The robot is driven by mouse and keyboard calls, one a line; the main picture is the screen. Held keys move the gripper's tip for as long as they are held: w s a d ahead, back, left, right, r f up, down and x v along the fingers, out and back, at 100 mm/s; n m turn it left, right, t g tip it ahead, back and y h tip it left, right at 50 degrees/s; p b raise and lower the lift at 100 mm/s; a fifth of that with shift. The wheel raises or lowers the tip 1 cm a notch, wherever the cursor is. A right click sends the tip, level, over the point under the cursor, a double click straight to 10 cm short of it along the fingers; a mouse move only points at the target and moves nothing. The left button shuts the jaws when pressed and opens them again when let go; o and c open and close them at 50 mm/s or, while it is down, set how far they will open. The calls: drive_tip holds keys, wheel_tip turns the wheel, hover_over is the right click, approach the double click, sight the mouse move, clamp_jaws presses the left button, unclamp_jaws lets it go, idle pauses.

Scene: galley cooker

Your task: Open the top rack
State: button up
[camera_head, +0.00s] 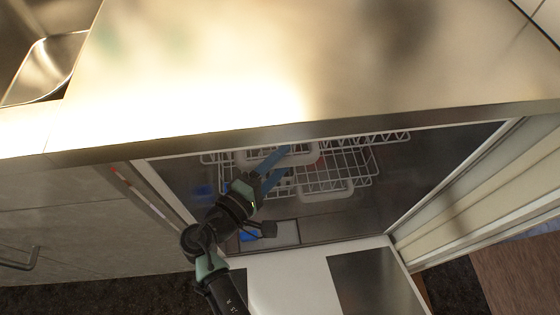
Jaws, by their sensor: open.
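The dishwasher stands under the counter with its door (295,283) folded down. The top rack (355,138), of white wire, sits inside the cavity just under the counter edge. A lower rack (345,172) of white wire shows beneath it. My gripper (281,165) reaches into the opening at the left half of the racks, with its blue fingers spread apart. The upper finger overlaps the front of the top rack in the picture. I cannot tell whether it touches the rack. Nothing shows between the fingers. The counter hides the upper part of the cavity.
A metal counter (300,60) overhangs the opening. A sink (48,68) is at the upper left. A cabinet front with a handle (22,262) is left of the dishwasher. A pale panel (480,190) bounds the right side. Dark floor shows at the bottom left.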

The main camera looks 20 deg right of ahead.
clamp_jaws()
idle(0.3)
idle(1.1)
